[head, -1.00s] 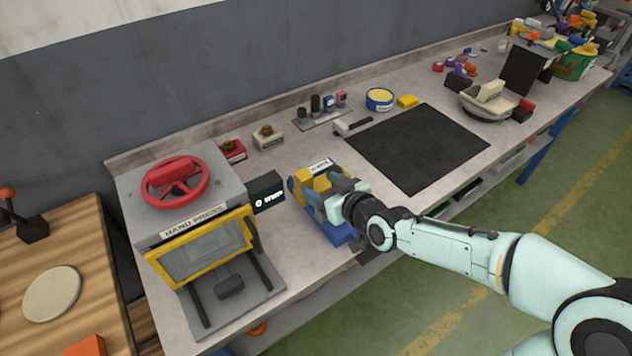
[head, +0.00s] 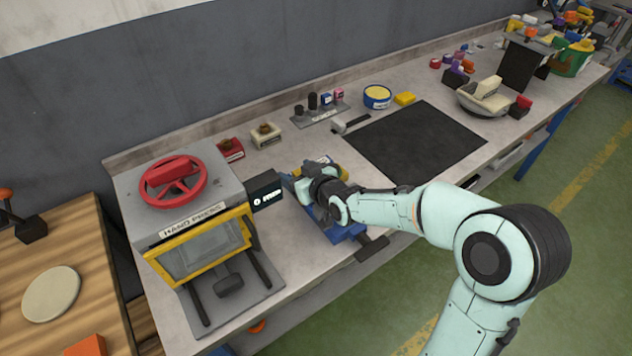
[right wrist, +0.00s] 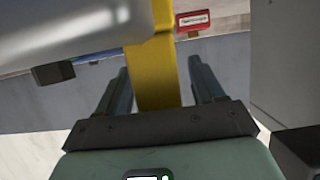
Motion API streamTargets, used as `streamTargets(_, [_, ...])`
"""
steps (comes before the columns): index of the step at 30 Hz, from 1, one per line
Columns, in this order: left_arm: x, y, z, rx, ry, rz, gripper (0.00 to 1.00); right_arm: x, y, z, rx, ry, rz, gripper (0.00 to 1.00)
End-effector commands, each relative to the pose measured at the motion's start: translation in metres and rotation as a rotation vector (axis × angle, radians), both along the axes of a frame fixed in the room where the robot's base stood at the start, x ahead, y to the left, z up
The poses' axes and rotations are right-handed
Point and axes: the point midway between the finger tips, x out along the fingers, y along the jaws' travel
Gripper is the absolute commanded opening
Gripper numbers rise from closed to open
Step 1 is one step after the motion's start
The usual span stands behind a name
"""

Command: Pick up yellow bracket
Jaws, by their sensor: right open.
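The yellow bracket (right wrist: 154,75) rises between the two fingers of my right gripper (right wrist: 158,82) in the right wrist view. The fingers stand apart, one on each side of it, and I see a gap at least on the right side. In the head view my right gripper (head: 302,184) is over the blue vise (head: 349,233) on the bench, and the gripper and wrist hide most of the bracket. A grey rounded metal part (right wrist: 70,35) is close to the bracket at upper left in the wrist view. My left gripper is not in view.
The hand press (head: 190,235) stands left of the vise, with a black box (head: 264,190) between them. Red (head: 231,150) and cream (head: 266,135) blocks sit behind. A black mat (head: 418,145) lies clear to the right.

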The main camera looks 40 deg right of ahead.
Motion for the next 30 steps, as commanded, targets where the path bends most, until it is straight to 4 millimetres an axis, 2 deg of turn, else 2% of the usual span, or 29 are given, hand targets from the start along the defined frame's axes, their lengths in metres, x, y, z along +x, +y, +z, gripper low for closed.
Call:
streamTargets(2, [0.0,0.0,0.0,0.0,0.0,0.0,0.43,0.0,0.0,0.0,0.0,0.0,0.0,0.68])
streamTargets(3, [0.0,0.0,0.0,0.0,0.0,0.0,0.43,0.0,0.0,0.0,0.0,0.0,0.0,0.62])
streamTargets(9, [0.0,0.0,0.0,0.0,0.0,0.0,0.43,0.0,0.0,0.0,0.0,0.0,0.0,0.0])
streamTargets(20, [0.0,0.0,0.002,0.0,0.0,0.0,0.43,0.0,0.0,0.007,-0.001,-0.005,0.0,0.0])
streamTargets(26, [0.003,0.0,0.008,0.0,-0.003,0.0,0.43,0.0,-0.001,0.029,0.0,-0.008,-0.001,0.0])
streamTargets(30, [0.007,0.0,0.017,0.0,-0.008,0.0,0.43,0.0,-0.001,0.057,-0.001,-0.01,-0.003,0.0])
